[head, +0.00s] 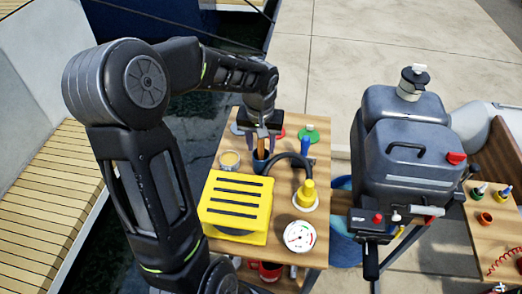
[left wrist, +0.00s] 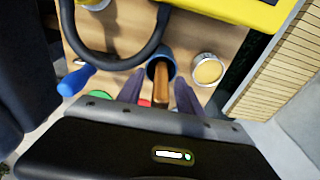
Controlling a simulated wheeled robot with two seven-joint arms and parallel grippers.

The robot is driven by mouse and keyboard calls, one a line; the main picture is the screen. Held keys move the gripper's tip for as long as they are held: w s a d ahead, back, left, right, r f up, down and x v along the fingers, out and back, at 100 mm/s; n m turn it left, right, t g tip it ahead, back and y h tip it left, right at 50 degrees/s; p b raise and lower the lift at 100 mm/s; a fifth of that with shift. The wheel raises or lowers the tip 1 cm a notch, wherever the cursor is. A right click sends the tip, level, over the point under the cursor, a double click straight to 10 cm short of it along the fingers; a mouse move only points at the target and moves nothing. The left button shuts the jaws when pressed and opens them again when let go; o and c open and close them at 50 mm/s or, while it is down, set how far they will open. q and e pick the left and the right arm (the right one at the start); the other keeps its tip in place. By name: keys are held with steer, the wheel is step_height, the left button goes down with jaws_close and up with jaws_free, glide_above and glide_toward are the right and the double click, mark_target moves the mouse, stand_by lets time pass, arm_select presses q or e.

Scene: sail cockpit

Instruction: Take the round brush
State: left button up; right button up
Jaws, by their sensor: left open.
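A brown handle (head: 261,146), which may be the round brush, stands upright in a dark blue cup (head: 260,161) on the wooden table. Its lower end is hidden in the cup, so I cannot see bristles. My left gripper (head: 262,135) is directly above the cup, pointing down. In the left wrist view, its two open fingers (left wrist: 158,92) stand either side of the brown handle (left wrist: 158,88), with the blue cup (left wrist: 161,68) just beyond them. I cannot tell whether a finger touches the handle. My right gripper is not in view.
A yellow slotted box (head: 236,203), a black hose (head: 294,158), a yellow fitting (head: 307,194) and a white gauge (head: 299,237) crowd the table. A small bowl (head: 229,159) is left of the cup, and a blue-handled item (head: 305,145) right. A grey motor (head: 403,150) stands further right.

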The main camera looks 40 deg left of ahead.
arm_select(q)
steer(key=shift+c, duration=0.4)
jaws_close()
stand_by(0.4)
